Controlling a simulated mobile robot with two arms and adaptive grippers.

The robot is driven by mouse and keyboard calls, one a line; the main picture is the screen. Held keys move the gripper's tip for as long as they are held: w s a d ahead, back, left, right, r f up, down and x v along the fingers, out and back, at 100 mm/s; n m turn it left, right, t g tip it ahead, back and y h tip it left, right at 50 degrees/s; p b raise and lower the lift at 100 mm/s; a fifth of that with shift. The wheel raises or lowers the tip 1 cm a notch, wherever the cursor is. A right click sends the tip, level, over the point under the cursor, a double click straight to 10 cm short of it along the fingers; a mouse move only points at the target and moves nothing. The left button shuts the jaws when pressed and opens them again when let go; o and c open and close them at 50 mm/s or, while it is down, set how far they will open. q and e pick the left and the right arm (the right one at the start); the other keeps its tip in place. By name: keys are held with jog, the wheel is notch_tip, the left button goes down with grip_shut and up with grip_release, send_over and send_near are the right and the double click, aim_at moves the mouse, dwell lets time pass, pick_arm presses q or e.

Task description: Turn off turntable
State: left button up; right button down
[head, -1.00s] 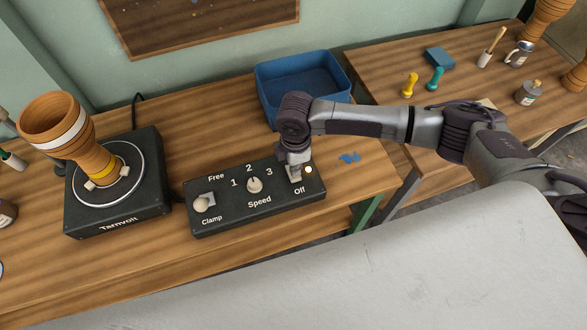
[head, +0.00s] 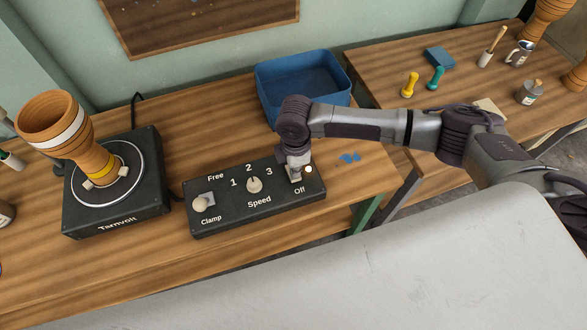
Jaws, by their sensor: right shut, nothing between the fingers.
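The turntable (head: 140,206) is a black box with a round plate at the left of the table. A wooden goblet drum (head: 68,135) stands tilted on it between pale clamp blocks. The black control box (head: 225,222) sits to its right, with a Clamp knob (head: 200,204), a Speed knob (head: 254,185) and an Off label. A small pale lamp (head: 309,169) is at its right end. My right gripper (head: 295,178) is shut and empty, pointing down at the box just above the Off label. It hides whatever switch is there; contact cannot be told. My left gripper does not show.
A blue bin (head: 301,82) stands behind my right arm. A second table (head: 385,68) at the right holds tools, a mug and jars. A gap separates the tables.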

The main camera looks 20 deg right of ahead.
jog(key=shift+f, duration=0.5)
notch_tip(320, 180, up, 7)
jog(key=p, duration=0.7)
jog(key=shift+r+p, duration=0.1)
jog(key=shift+p, duration=0.25)
dwell(0.5)
